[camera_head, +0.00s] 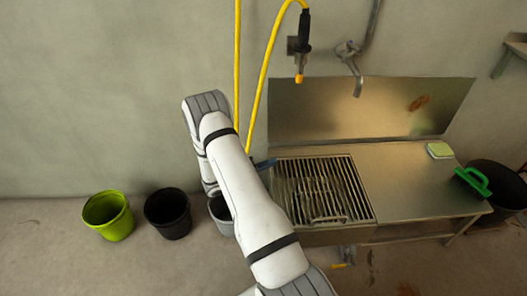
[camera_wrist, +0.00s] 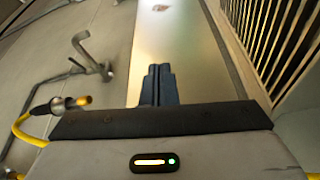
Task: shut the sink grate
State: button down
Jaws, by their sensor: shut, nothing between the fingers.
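The sink grate (camera_head: 350,192), a frame of dark parallel bars, covers the basin at the left of the metal sink unit in the head view. It looks about level there, but I cannot tell whether it lies fully flat. A small handle (camera_head: 328,218) shows near its front edge. The grate's bars (camera_wrist: 276,35) also fill the upper right of the wrist view. My gripper (camera_head: 268,163) is by the grate's back left corner, partly hidden by my arm. In the wrist view its fingers (camera_wrist: 158,85) are together and empty, apart from the bars.
A metal backsplash (camera_head: 350,108) stands behind the sink. A tap (camera_head: 354,75) and a yellow hose nozzle (camera_head: 300,65) hang above it. The counter (camera_head: 415,185) holds a sponge (camera_head: 440,150) and green brush (camera_head: 472,182). Buckets (camera_head: 108,216) stand at left.

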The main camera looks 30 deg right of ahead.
jog(key=s+a+f+b, duration=0.1)
jog(key=s+f+b, duration=0.2)
jog(key=f, duration=0.3)
jog(key=s+a+f+b, duration=0.1)
jog(key=s+f+b, duration=0.2)
jog(key=f, duration=0.4)
jog(key=shift+s+a+b, duration=0.15)
jog(key=shift+a+b, duration=0.15)
jog(key=shift+b, duration=0.5)
